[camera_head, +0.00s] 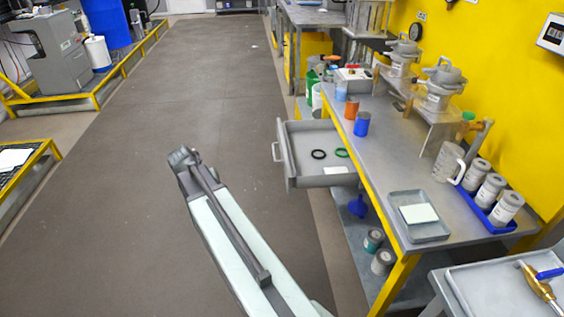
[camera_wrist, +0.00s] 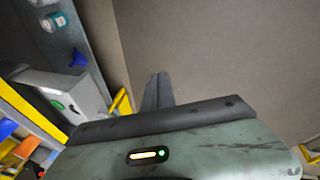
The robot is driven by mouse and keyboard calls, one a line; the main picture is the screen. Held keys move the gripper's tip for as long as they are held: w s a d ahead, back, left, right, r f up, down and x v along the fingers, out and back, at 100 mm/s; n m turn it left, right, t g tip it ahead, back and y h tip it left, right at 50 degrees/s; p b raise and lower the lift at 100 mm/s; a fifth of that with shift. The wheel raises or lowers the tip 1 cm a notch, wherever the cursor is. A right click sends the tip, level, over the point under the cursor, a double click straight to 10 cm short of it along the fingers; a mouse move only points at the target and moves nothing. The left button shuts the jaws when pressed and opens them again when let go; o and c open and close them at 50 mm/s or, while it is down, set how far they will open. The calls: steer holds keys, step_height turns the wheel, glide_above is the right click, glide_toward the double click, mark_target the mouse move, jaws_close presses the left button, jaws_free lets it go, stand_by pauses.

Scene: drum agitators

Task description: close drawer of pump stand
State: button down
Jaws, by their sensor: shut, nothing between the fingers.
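The pump stand is a grey bench (camera_head: 375,165) with yellow legs along the right wall. Its drawer (camera_head: 311,134) stands pulled out to the left over the aisle, with a bar handle (camera_head: 276,153) on its front. A black ring (camera_head: 319,154), a green ring and a white card lie in it. In the wrist view, the drawer (camera_wrist: 68,86) shows at the left, with the green ring in it. My gripper (camera_wrist: 157,88) is shut and empty over bare floor, apart from the drawer. In the head view my arm reaches up left of the drawer; the fingers cannot be made out there.
Two metal pumps (camera_head: 440,90), an orange can (camera_head: 352,108), a blue can (camera_head: 362,124) and a tray (camera_head: 419,216) stand on the bench. A blue funnel (camera_head: 358,206) and cans are on the shelf below. The aisle floor (camera_head: 130,180) left of the drawer is clear.

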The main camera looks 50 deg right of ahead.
steer(key=d+r+m+h+p, duration=0.1)
steer(key=d+r+m+h, duration=0.15)
steer(key=d, duration=0.85)
steer(key=d+r+m+h, duration=0.1)
steer(key=d+r+m, duration=0.15)
steer(key=d, duration=0.85)
steer(key=s+d+f+b, duration=0.2)
steer(key=d+f+b, duration=0.5)
steer(key=d, duration=0.1)
steer(key=shift+s+d+f+n+g+b, duration=0.2)
steer(key=shift+s+d+n+g+b, duration=0.05)
steer(key=shift+s+n+g+b, duration=0.15)
